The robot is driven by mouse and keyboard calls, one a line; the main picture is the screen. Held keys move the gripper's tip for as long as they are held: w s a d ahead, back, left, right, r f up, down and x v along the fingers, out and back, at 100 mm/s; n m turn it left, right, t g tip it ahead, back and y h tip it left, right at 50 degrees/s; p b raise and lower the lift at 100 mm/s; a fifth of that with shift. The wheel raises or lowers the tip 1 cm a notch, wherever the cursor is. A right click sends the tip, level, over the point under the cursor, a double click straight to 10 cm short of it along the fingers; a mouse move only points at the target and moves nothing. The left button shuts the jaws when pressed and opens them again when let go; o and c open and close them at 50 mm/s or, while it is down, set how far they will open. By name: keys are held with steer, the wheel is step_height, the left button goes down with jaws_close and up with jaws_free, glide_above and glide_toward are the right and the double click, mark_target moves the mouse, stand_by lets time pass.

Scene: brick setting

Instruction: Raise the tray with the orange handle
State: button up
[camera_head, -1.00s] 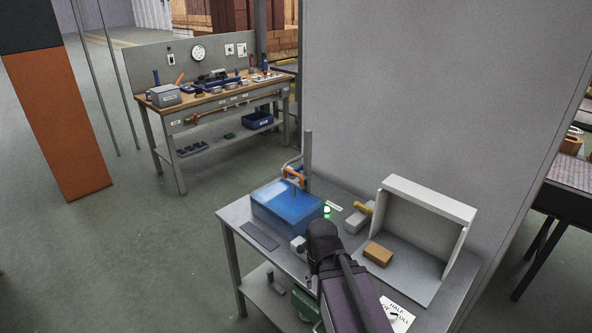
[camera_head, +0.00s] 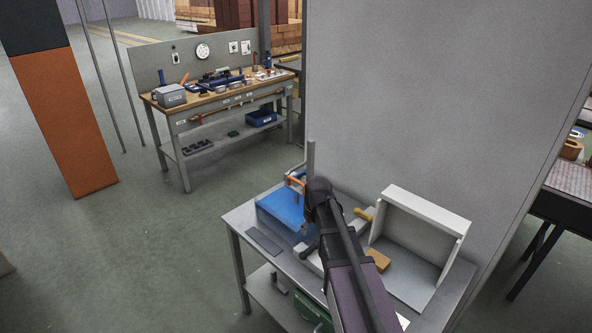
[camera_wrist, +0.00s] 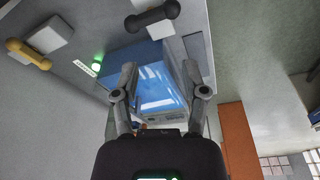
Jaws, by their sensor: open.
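A blue box-shaped tray (camera_head: 278,212) sits at the back left of the grey table, beside an upright post. A small orange handle (camera_head: 296,178) shows just above and behind it, partly hidden by my arm. The blue tray also shows in the wrist view (camera_wrist: 160,88), with bright reflections on its surface. My gripper (camera_wrist: 158,82) is open, its fingers on either side of the blue tray in that picture; I cannot tell whether they touch it. An orange bit (camera_wrist: 141,127) shows near the base of the fingers. In the head view my arm hides the gripper.
A yellow handle on a grey block (camera_wrist: 28,52) and a dark handle on another block (camera_wrist: 152,20) stand nearby. A green lamp (camera_wrist: 97,67) is lit. An open grey bin (camera_head: 425,235) and a brown brick (camera_head: 378,259) are on the right. A tall grey wall (camera_head: 440,100) rises behind.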

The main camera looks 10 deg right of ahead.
mark_target(297, 181)
steer(key=w+r+n+t+p, duration=0.1)
steer(key=w+r+p, duration=0.2)
steer(key=w, duration=0.4)
steer(key=w+r+n+t+p, duration=0.1)
steer(key=w+r+p, duration=0.2)
steer(key=w+r, duration=0.2)
steer(key=w+d+r+n+p, duration=0.1)
steer(key=w+r+n+p, duration=0.1)
steer(key=w, duration=0.8)
step_height(297, 181, up, 2)
steer(key=shift+r+t+y+p, duration=0.2)
steer(key=shift+t+y+p, duration=0.15)
steer(key=shift+p, duration=0.4)
steer(key=shift+f, duration=0.2)
steer(key=b+x, duration=1.2)
steer(key=x, duration=0.1)
steer(key=shift+w+f, duration=0.1)
steer(key=shift+f, duration=0.05)
jaws_close()
